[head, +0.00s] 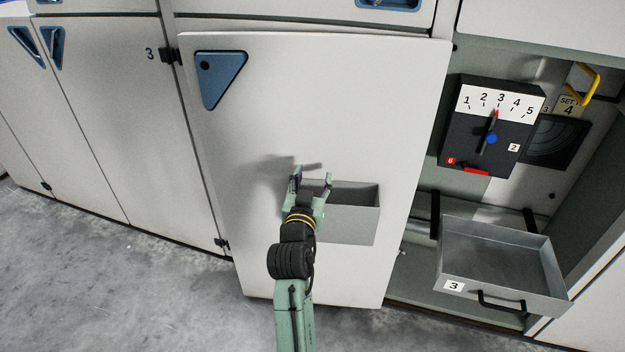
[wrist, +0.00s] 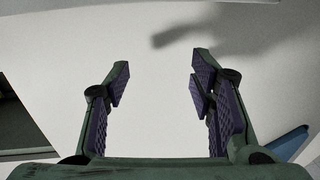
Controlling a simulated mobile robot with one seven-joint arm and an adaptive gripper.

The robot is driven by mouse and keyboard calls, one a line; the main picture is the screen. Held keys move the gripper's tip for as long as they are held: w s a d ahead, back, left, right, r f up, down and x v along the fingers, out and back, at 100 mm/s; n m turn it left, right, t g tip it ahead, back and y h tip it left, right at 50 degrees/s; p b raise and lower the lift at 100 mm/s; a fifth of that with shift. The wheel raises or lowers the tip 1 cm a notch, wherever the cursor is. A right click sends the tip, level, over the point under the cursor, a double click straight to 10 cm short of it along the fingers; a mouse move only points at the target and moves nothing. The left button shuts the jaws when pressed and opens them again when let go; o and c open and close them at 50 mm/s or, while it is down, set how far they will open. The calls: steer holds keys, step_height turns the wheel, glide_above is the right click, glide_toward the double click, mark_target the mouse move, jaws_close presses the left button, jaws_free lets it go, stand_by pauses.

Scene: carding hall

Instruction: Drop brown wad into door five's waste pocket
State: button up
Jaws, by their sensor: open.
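A swung-open white door (head: 330,110) carries a blue triangular handle (head: 220,78) and, low on its face, a grey open-topped pocket (head: 348,228). I see no number on this door. My gripper (head: 312,178) is in front of the door at the left part of the pocket's rim, with its fingers pointing up and apart. In the wrist view my gripper (wrist: 160,80) is open with nothing between its fingers, facing the pale door surface. No brown wad shows in either view. The pocket's bottom is hidden from view.
Right of the door, an open bay holds a black dial box (head: 470,148) numbered 1 to 5, a yellow handle (head: 588,84) and a pulled-out metal drawer (head: 508,289) labelled 3. Closed cabinet doors (head: 115,110) stand left. Bare concrete floor (head: 120,285) lies in front.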

steer(key=shift+s, duration=0.1)
steer(key=s, duration=0.4)
steer(key=s+a, duration=0.1)
steer(key=s, duration=0.2)
steer(key=s+a, duration=0.1)
steer(key=s, duration=0.3)
steer(key=shift+s, duration=0.35)
